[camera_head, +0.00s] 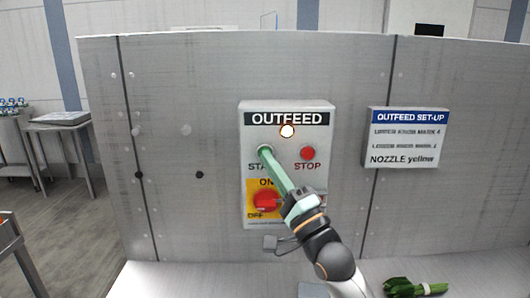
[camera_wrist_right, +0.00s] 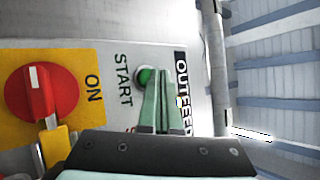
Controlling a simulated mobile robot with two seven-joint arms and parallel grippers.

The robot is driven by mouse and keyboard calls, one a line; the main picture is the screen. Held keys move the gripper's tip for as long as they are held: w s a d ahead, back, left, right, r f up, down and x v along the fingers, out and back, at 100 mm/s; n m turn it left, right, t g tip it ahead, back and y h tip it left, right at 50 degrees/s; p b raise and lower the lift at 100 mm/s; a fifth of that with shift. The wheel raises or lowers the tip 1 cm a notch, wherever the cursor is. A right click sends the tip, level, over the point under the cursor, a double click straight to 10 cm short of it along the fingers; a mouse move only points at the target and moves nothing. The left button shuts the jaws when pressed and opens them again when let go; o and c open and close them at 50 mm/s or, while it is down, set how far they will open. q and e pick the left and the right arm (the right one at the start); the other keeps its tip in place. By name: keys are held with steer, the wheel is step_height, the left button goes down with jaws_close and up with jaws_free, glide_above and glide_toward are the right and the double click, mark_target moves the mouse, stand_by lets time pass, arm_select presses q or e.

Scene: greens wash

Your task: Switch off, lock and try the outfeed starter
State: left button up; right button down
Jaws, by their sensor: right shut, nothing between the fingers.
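The grey OUTFEED starter box (camera_head: 246,130) is fixed to a metal panel, its lamp (camera_head: 287,131) glowing. My right gripper (camera_head: 266,152) is shut and empty, its fingertips at the green START button (camera_wrist_right: 146,76). I cannot tell whether they press it. The red STOP button (camera_head: 308,153) is to the right. The red switch knob (camera_head: 265,202) sits on a yellow plate; its handle lies sideways with the white mark (camera_wrist_right: 33,77) away from ON. A yellow piece (camera_wrist_right: 55,146), perhaps a padlock, is beside the knob, partly hidden by my gripper. My left gripper is not in view.
An OUTFEED SET-UP sign (camera_head: 408,138) is right of the box. Bundled greens (camera_head: 415,288) lie on the light surface at lower right. A side table (camera_head: 60,122) stands at left.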

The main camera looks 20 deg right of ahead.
steer(key=shift+s, duration=0.25)
steer(key=shift+a, duration=0.1)
steer(key=s+p, duration=0.1)
steer(key=s, duration=0.1)
steer(key=s+a+p, duration=0.1)
steer(key=s, duration=0.1)
steer(key=shift+s+a, duration=0.15)
steer(key=shift+s, duration=0.25)
stand_by(0.5)
